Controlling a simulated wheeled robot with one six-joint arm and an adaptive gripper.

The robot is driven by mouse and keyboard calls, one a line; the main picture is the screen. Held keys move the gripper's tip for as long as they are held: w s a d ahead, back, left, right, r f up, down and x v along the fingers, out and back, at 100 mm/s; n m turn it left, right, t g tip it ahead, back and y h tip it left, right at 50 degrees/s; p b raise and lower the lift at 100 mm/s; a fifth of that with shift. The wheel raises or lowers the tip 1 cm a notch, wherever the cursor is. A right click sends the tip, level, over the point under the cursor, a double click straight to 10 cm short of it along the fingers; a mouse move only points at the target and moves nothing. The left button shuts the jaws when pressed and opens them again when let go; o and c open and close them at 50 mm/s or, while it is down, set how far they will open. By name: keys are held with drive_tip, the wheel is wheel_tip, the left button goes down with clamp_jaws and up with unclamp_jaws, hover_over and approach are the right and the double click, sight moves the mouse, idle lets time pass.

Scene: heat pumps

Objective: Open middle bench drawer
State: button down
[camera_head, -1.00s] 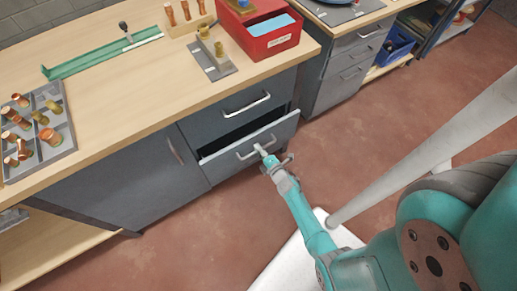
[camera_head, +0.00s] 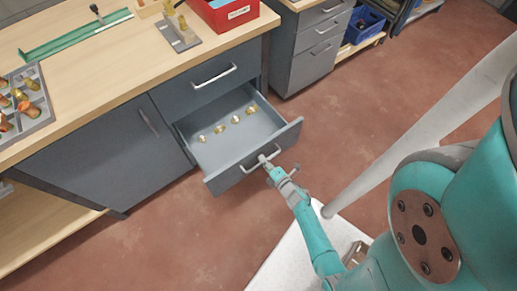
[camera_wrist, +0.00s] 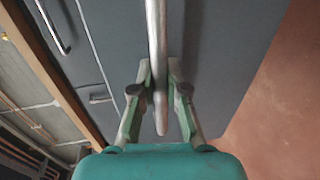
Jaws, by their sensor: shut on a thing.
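The middle bench drawer (camera_head: 255,150) is a grey drawer below a closed top drawer (camera_head: 205,80). It stands well out from the bench, and several small brass fittings (camera_head: 220,128) lie in a row inside. My gripper (camera_head: 270,165) is at the drawer's front, shut on its metal bar handle (camera_head: 247,163). In the wrist view, the handle (camera_wrist: 156,50) runs between the two fingers of my gripper (camera_wrist: 159,90), with the grey drawer front (camera_wrist: 225,60) behind it.
A wooden worktop (camera_head: 110,75) carries a red box (camera_head: 228,12), a green rail (camera_head: 75,35) and a grey tray of fittings (camera_head: 25,100). A closed cupboard door (camera_head: 115,155) is left of the drawer. Another drawer unit (camera_head: 310,50) stands to the right. Red floor (camera_head: 380,120) is open in front.

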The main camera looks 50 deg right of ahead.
drive_tip(key=shift+f+v, duration=0.2)
drive_tip(key=shift+v, duration=0.8)
drive_tip(key=c, duration=1.2)
unclamp_jaws()
drive_tip(key=shift+v, duration=3.7)
